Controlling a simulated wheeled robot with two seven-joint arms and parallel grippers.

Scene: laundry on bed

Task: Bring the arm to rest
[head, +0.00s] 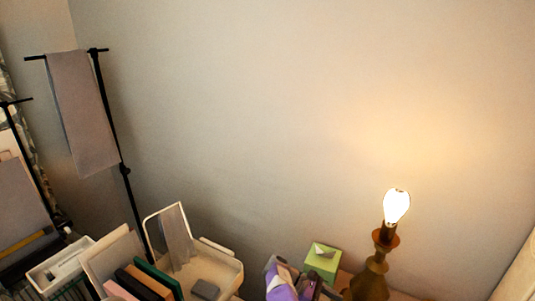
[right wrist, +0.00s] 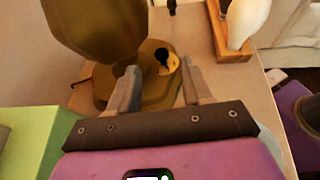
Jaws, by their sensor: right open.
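My right gripper (right wrist: 160,88) is open, with its two grey fingers apart and nothing between them. In the right wrist view it is above a table top, in front of the brass base of a lamp (right wrist: 150,95). In the head view part of its purple and grey body shows at the bottom edge, just below the green tissue box (head: 322,261) and left of the lit lamp (head: 372,280). My left gripper is not in view.
The tissue box shows at the left of the right wrist view (right wrist: 35,135). A wooden block (right wrist: 232,35) with a white object stands at the back right. In the head view, a white bin (head: 210,272), books (head: 150,278) and a rack with grey cloth (head: 82,115) are at left.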

